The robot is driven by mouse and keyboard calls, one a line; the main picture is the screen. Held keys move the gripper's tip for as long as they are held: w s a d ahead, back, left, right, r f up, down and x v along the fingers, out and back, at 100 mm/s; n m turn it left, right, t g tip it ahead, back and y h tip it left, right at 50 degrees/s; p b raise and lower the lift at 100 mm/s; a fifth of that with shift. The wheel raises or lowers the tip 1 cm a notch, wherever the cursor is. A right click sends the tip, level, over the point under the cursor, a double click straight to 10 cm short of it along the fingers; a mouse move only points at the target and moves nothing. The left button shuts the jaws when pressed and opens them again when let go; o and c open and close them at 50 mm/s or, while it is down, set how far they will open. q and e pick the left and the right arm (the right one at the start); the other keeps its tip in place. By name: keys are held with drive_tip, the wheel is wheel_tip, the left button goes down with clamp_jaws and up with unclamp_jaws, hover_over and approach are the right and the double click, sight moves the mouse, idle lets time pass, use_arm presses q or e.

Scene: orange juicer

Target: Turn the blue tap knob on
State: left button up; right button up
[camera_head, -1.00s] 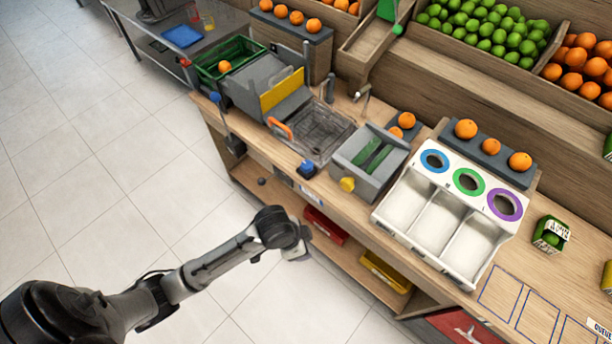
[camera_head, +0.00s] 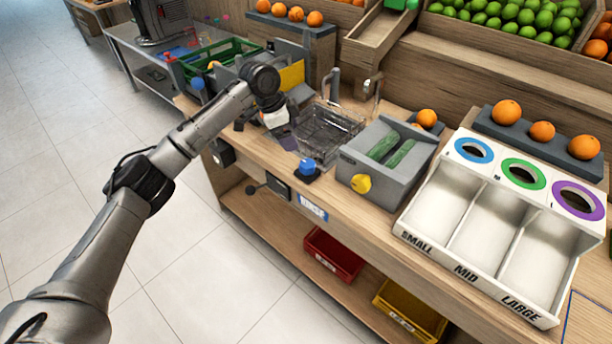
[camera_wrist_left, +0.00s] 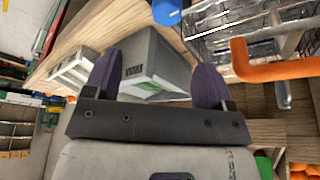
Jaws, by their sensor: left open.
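A blue knob (camera_head: 307,167) sits on a small dark base at the counter's front edge, above the RINSE label. It also shows at the top of the left wrist view (camera_wrist_left: 167,12). Another blue ball-shaped knob (camera_head: 197,83) is farther left, beside my arm. My left gripper (camera_head: 285,132) is over the counter, left of and behind the front blue knob, apart from it. My wrist partly hides it in the head view. In the left wrist view its two purple fingers (camera_wrist_left: 158,82) are spread wide with nothing between them. My right gripper is not in view.
A clear basin (camera_head: 328,130) stands behind the front knob; an orange handle (camera_wrist_left: 270,62) shows close by in the wrist view. A three-lane sorter (camera_head: 480,215) stands farther right. The floor in front is clear.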

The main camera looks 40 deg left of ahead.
sight(307, 163)
use_arm(q)
drive_tip(key=b+x, duration=0.1)
drive_tip(key=x, duration=0.2)
drive_tip(key=b+x, duration=0.1)
drive_tip(key=x, duration=0.3)
drive_tip(key=a+b+x, duration=0.1)
drive_tip(key=b+x, duration=0.1)
drive_tip(key=x, duration=0.2)
drive_tip(key=shift+w, duration=0.3)
drive_tip(key=shift+b+x, duration=0.3)
drive_tip(key=shift+x, duration=0.6)
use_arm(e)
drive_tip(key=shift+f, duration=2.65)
use_arm(q)
drive_tip(key=shift+c, duration=0.4)
